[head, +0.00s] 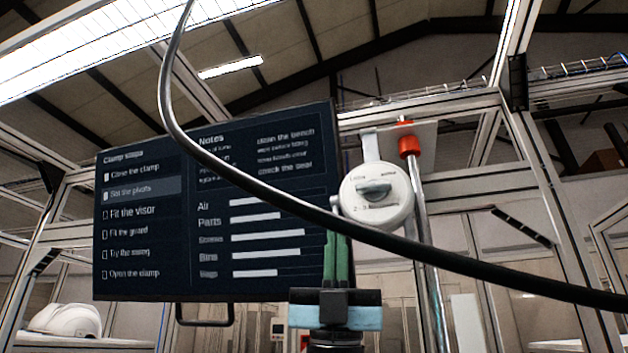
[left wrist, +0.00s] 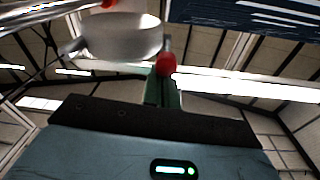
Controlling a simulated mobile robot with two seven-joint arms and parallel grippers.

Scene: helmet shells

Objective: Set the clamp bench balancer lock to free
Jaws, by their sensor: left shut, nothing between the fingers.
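The balancer (head: 402,205) is a white round housing hung from a bracket on the frame. Its face carries a grey lock knob (head: 374,190), lying roughly level, with small print around it too blurred to read surely. My left gripper (head: 338,238) points up with its green fingers shut and empty, just below and left of the dial. I cannot tell whether it touches the housing. In the left wrist view the fingers (left wrist: 161,82) stand near a pale round body (left wrist: 122,38), likely the balancer. My right gripper is in neither view.
A dark cable (head: 440,257) sweeps across in front of the balancer. A screen (head: 140,270) stands behind on the left. A red collar (head: 409,145) sits on a metal rod right of the housing. A white helmet shell (head: 70,320) lies at lower left.

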